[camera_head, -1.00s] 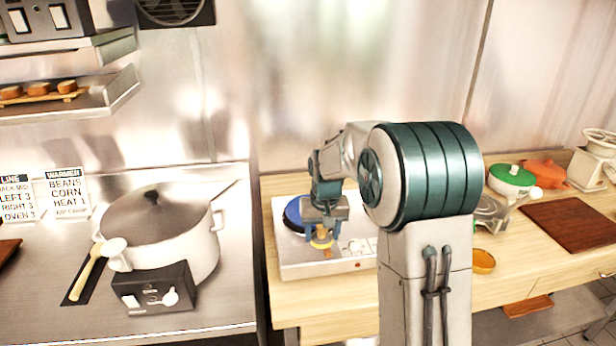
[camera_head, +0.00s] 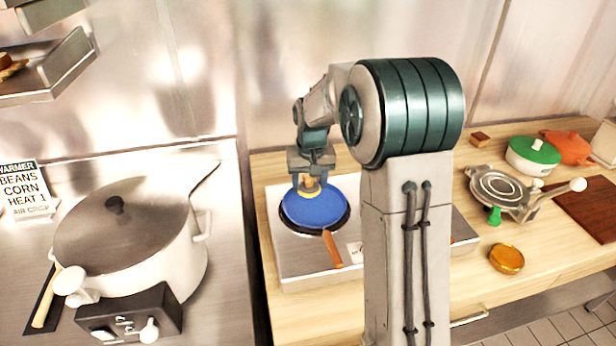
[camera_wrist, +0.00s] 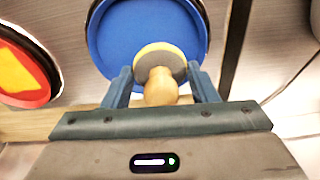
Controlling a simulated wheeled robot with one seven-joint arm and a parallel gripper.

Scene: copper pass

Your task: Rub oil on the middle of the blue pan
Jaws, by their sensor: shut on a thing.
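The blue pan (camera_head: 318,212) lies on a pale metal hob with its brown handle (camera_head: 332,248) pointing to the front. It also shows in the wrist view (camera_wrist: 118,45). My gripper (camera_head: 309,178) is over the far part of the pan. It is shut on a round-headed oiling tool (camera_head: 311,187) with a wooden knob handle (camera_wrist: 160,90) and a yellow-rimmed pad (camera_wrist: 160,57). In the wrist view the pad overlaps the blue surface near the pan's edge. I cannot tell whether the pad touches the pan.
The hob (camera_head: 300,262) sits on a wooden table. A red and yellow pan (camera_wrist: 22,75) is beside the blue one. An amber dish (camera_head: 506,258), a waffle iron (camera_head: 500,190) and a green-lidded pot (camera_head: 533,155) stand to the right. A large pot (camera_head: 130,235) is at left.

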